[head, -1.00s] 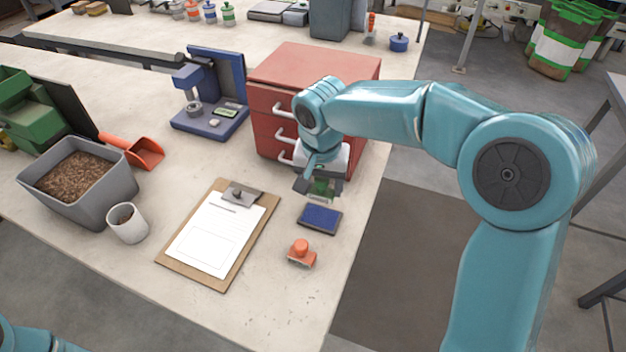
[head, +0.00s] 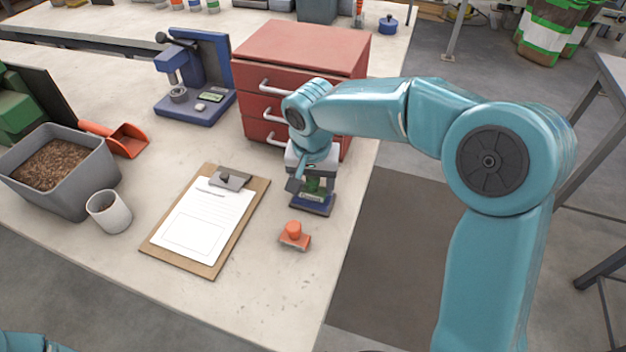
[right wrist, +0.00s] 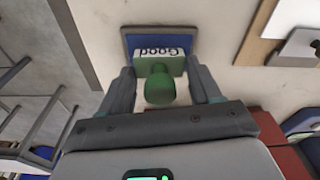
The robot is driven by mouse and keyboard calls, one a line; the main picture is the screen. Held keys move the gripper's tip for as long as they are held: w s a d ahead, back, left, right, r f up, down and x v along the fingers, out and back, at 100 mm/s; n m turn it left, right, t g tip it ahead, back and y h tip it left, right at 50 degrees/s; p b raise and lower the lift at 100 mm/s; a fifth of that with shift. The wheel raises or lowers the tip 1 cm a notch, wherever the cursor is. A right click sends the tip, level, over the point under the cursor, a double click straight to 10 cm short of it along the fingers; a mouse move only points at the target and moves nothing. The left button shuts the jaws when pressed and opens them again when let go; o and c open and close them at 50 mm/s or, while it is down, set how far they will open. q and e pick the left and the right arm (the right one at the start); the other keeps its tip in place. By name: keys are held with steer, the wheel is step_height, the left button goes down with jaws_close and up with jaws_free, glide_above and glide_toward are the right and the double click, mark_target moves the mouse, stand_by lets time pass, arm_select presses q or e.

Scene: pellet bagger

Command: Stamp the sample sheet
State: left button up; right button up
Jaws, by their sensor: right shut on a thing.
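My right gripper (head: 313,190) is shut on a green stamp (head: 319,186). In the right wrist view the stamp's round green knob (right wrist: 160,90) sits between the fingers, and its block reads "Good". The stamp is at the blue ink pad (head: 312,208), which also shows behind it in the right wrist view (right wrist: 132,43). I cannot tell whether stamp and pad touch. The white sample sheet (head: 205,220) lies on a brown clipboard (head: 158,246) with a metal clip (head: 231,180), left of the pad. My left gripper is out of view.
An orange stamp (head: 294,236) stands in front of the pad. Red drawers (head: 300,55) stand behind my right gripper. A white cup (head: 109,213), a grey bin of pellets (head: 95,175) and a blue press (head: 200,108) are to the left. The table's right edge is close.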

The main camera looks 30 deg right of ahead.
steer(key=shift+f+b, duration=0.55)
steer(key=shift+f, duration=0.05)
stand_by(1.6)
step_height(320, 180, up, 7)
steer(key=p, duration=0.5)
steer(key=shift+r+p, duration=0.15)
steer(key=shift+p, duration=0.15)
steer(key=shift+s, duration=0.1)
